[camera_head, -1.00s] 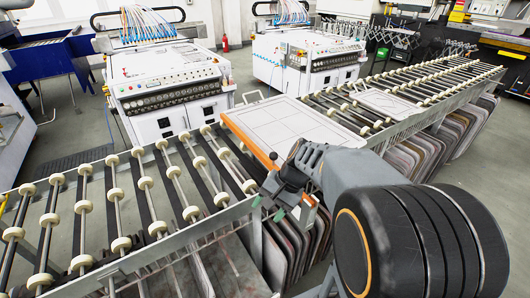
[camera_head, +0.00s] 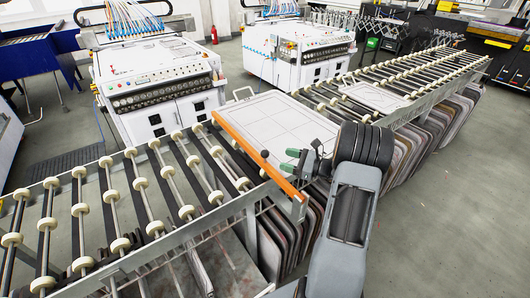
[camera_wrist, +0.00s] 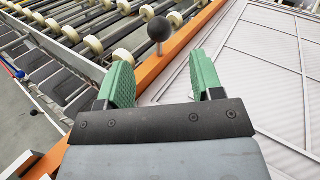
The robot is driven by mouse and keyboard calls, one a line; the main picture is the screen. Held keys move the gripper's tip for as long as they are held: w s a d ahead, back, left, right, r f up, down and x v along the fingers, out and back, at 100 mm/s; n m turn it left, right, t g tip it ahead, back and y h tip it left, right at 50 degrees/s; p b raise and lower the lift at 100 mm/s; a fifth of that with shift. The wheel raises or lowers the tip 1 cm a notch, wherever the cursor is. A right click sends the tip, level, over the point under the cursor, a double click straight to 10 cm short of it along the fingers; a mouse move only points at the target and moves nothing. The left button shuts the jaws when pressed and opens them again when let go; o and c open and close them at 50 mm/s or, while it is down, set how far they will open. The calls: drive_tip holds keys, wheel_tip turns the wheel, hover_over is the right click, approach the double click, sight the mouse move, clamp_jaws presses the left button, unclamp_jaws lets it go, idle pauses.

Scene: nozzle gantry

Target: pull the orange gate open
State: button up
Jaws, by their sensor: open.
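The orange gate (camera_head: 240,146) is a long bar lying across the roller conveyor, along the left edge of a white panel. It also runs diagonally through the wrist view (camera_wrist: 186,38). A dark ball knob on a short stem (camera_wrist: 159,30) stands up from the bar; it shows as a small dark ball in the head view (camera_head: 265,154). My gripper (camera_head: 291,160) is open, with green finger pads. In the wrist view the gripper (camera_wrist: 160,75) points toward the knob, which lies beyond the fingertips and between their lines. The fingers appear apart from the knob.
The white panel (camera_head: 279,120) with a wire handle lies right of the gate. Conveyor rollers (camera_head: 115,190) fill the left side. A second panel (camera_head: 375,97) lies farther along. White machines (camera_head: 158,85) stand behind. Several boards (camera_head: 305,225) are stacked below the conveyor.

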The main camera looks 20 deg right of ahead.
sight(265, 154)
drive_tip(key=p+x, duration=0.1)
drive_tip(key=x, duration=0.8)
drive_tip(key=shift+p, duration=0.4)
clamp_jaws()
